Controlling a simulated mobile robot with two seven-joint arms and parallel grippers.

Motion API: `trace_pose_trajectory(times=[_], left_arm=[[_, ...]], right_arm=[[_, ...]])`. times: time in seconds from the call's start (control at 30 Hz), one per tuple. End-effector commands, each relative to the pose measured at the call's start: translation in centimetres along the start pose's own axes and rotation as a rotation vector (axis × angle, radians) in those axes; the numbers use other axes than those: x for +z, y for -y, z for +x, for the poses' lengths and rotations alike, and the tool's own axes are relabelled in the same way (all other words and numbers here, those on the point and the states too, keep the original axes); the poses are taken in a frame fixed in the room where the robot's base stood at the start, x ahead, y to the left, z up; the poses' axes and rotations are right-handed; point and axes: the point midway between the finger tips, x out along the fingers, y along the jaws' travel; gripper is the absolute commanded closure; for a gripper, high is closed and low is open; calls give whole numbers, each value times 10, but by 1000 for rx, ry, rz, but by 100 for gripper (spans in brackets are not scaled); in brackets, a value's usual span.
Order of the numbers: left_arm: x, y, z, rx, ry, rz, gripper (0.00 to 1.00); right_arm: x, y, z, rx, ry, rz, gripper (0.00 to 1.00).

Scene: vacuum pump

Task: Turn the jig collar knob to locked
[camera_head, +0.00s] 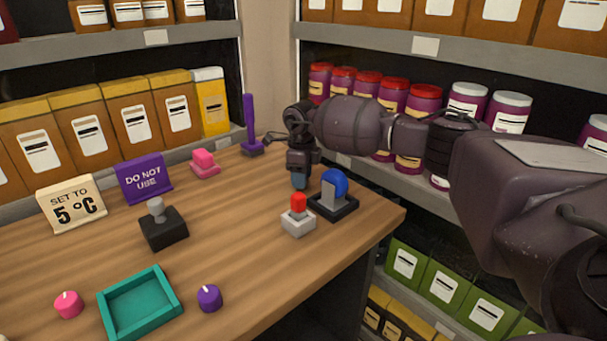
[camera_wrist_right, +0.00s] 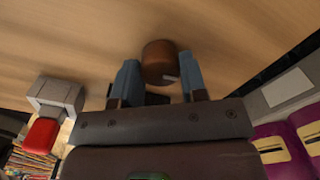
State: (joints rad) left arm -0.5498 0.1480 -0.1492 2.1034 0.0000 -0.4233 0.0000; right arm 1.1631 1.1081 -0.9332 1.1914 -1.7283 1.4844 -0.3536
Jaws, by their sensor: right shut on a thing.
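A brown round knob (camera_wrist_right: 160,58) with a small pale mark on its edge sits at the wood tabletop in the right wrist view. My right gripper (camera_wrist_right: 159,68) has its two blue fingers on either side of this knob and is shut on it. In the head view my right gripper (camera_head: 299,182) points down at the table's back right, and the knob is hidden there. I cannot read any locked marking or the knob's setting. My left gripper is out of view.
Close to my right gripper are a red button on a grey block (camera_head: 298,222) and a blue-topped grey piece (camera_head: 334,192). A purple upright lever (camera_head: 250,125) and pink button (camera_head: 204,163) stand behind. Shelves with red-lidded jars (camera_head: 395,95) rise at right.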

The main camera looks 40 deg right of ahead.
Motion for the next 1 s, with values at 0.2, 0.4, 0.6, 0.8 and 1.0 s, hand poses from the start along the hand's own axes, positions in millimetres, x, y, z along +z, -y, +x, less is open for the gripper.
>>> trace_pose_trajectory(times=[0.2, 0.4, 0.6, 0.8, 1.0], left_arm=[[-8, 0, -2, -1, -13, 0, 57], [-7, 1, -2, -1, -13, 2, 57], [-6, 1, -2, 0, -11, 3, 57], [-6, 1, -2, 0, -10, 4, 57], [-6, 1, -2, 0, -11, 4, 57]], right_arm=[[0, 0, -2, -2, 2, 95, 84], [0, 0, -1, -1, 1, 134, 84], [0, 0, -1, -1, 1, 143, 84], [0, 0, 0, 0, 1, 143, 84], [0, 0, 0, 0, 1, 142, 38]])
